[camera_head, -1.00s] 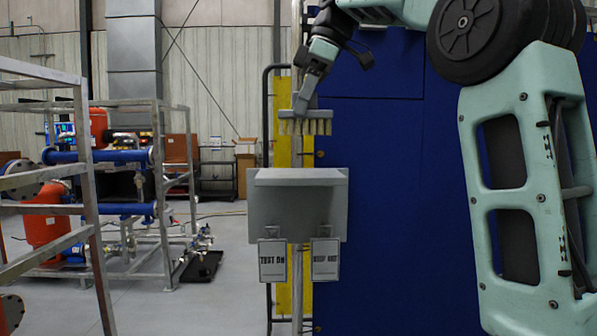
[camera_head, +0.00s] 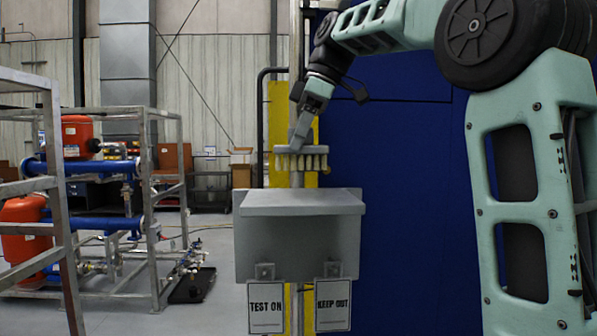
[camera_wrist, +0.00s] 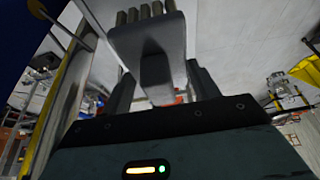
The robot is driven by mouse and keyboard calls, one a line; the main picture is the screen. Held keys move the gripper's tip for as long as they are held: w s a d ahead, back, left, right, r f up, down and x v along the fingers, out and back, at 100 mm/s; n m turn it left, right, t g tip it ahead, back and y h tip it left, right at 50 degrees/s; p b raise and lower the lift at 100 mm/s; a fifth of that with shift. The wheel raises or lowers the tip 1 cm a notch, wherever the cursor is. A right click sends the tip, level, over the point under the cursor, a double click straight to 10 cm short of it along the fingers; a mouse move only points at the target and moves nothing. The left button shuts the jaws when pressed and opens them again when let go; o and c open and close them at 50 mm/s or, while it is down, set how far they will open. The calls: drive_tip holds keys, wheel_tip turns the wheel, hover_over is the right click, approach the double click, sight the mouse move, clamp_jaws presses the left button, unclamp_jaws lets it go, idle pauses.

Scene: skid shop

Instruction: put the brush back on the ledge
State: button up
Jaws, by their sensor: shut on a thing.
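The brush (camera_head: 302,159) has a grey back and pale bristle tufts pointing down. My gripper (camera_head: 300,138) is shut on it from above and holds it in the air, a small gap above the ledge. In the wrist view the brush (camera_wrist: 147,42) sits between the two dark fingers (camera_wrist: 155,85), bristles at the top of the picture. The ledge (camera_head: 302,201) is the flat grey top of a box-like bracket on a post. The brush is over or behind its far side; I cannot tell which.
Two signs, "TEST ON" (camera_head: 266,307) and "KEEP OUT" (camera_head: 333,305), hang from the bracket's front. A blue panel (camera_head: 405,200) stands close behind at right. A yellow strip (camera_head: 278,110) runs behind the brush. Metal skid frames (camera_head: 150,190) with pipes stand at left.

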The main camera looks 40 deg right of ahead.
sight(299, 164)
drive_tip(key=shift+f+p, duration=0.3)
drive_tip(key=shift+f, duration=2.5)
drive_tip(key=o, duration=0.9)
drive_tip(key=b+v, duration=0.1)
drive_tip(key=v, duration=1.1)
drive_tip(key=shift+r, duration=0.1)
